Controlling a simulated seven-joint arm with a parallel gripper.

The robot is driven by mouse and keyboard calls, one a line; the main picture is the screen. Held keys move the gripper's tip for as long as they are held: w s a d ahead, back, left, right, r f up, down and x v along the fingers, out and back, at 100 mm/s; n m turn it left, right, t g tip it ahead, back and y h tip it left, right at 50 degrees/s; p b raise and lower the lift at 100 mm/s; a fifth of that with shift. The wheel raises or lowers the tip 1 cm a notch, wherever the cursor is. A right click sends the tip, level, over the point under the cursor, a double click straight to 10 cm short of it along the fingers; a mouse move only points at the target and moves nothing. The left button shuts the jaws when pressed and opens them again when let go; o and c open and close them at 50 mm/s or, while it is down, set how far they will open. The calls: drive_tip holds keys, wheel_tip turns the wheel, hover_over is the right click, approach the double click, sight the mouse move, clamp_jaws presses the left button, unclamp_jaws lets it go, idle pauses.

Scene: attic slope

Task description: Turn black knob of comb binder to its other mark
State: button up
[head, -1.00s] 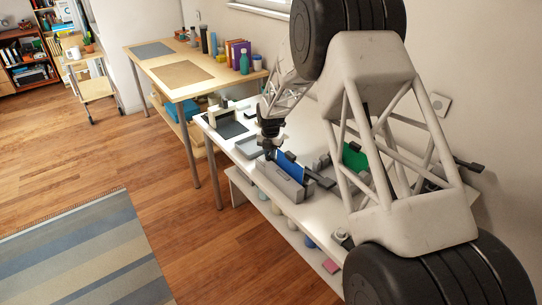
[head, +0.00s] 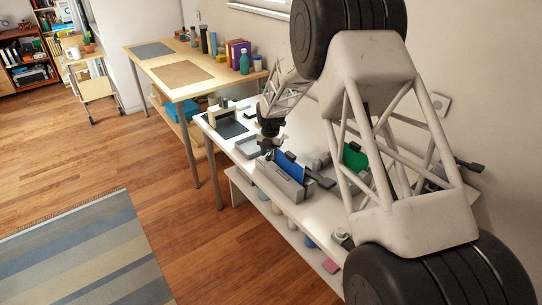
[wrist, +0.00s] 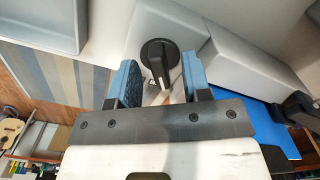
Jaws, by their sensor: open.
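The black knob (wrist: 158,62) shows in the wrist view as a round disc with a raised bar grip, on the end of the grey comb binder (wrist: 235,62). The bar points down and slightly right in that view. My gripper (wrist: 159,75) is open, with one blue-padded finger on each side of the knob's bar. Gaps show between the pads and the bar. In the head view my gripper (head: 268,147) is at the left end of the grey binder (head: 279,182), which holds a blue sheet (head: 291,167). The knob cannot be made out there.
A grey tray (wrist: 40,22) lies beside the binder. A green sheet (head: 354,157) stands in another device to the right on the white table (head: 232,140). A dark lever (head: 320,179) sticks out at the binder's right. A wooden table (head: 180,88) stands beyond.

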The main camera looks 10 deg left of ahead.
sight(270, 153)
drive_tip(key=shift+r, duration=4.35)
drive_tip(key=shift+s, duration=0.1)
drive_tip(key=shift+s+d, duration=0.45)
drive_tip(key=shift+s, duration=0.75)
drive_tip(key=shift+s+d, duration=0.45)
drive_tip(key=shift+s, duration=0.8)
drive_tip(key=shift+s+d, duration=0.45)
drive_tip(key=shift+s, duration=0.75)
drive_tip(key=shift+s+a, duration=0.1)
